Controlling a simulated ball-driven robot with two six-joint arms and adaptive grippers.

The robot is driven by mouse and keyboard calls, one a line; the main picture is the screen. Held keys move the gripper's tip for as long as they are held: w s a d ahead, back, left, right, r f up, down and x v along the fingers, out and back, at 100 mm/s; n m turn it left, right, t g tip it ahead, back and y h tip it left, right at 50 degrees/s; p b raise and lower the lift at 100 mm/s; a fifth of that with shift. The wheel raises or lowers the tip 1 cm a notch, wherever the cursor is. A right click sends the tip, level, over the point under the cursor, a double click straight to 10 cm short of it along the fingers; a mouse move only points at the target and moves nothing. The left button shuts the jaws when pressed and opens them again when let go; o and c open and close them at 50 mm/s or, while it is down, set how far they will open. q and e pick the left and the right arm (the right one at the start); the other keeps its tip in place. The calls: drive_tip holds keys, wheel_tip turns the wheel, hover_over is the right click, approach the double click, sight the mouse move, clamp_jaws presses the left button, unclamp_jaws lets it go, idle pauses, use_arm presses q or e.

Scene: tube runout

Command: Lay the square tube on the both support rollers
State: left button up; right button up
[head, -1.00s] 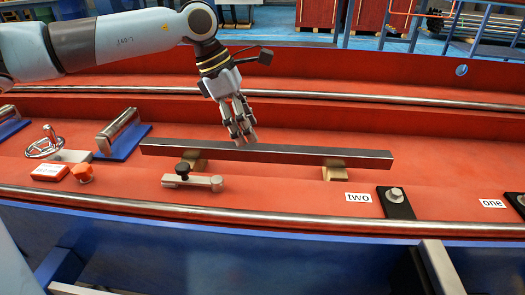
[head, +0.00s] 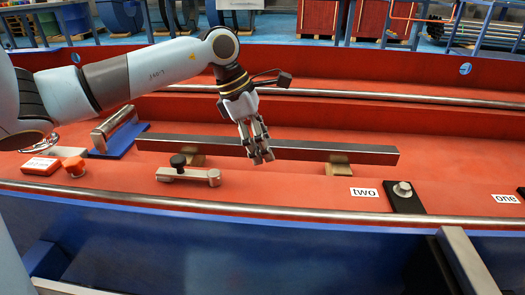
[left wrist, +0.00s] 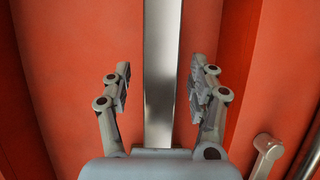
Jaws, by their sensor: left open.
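The long dark square tube (head: 335,151) lies across two small wooden blocks (head: 340,169) on the red bed. My left gripper (head: 261,158) is open at the middle of the tube. In the left wrist view the tube (left wrist: 160,95) runs between the spread fingers of the gripper (left wrist: 161,66), with a gap on each side. A grey support roller (head: 113,123) on a blue base (head: 128,141) stands past the tube's left end. My right gripper is not in view.
A metal lever piece with a black knob (head: 188,174) lies in front of the tube. A bolted black plate (head: 404,196) is beside the "two" label (head: 364,192). A rail (head: 300,221) edges the front.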

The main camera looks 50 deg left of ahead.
sight(272, 144)
use_arm(q)
clamp_jaws()
drive_tip(key=shift+r, duration=0.15)
idle(0.4)
drive_tip(key=shift+r, duration=0.55)
drive_tip(key=r, duration=0.1)
drive_tip(key=r+p, duration=0.2)
drive_tip(key=shift+s+d+r, duration=0.25)
drive_tip(key=shift+r, duration=0.1)
drive_tip(key=s+d+r+p, duration=0.3)
drive_tip(key=s+d+r, duration=0.3)
drive_tip(key=s+d, duration=0.1)
drive_tip(key=shift+s+p, duration=0.4)
drive_tip(key=shift+s, duration=0.2)
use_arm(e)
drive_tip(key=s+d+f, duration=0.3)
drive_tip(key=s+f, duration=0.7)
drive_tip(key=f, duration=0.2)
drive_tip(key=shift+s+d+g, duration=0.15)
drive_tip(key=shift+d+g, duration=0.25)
use_arm(q)
drive_tip(key=shift+d, duration=0.1)
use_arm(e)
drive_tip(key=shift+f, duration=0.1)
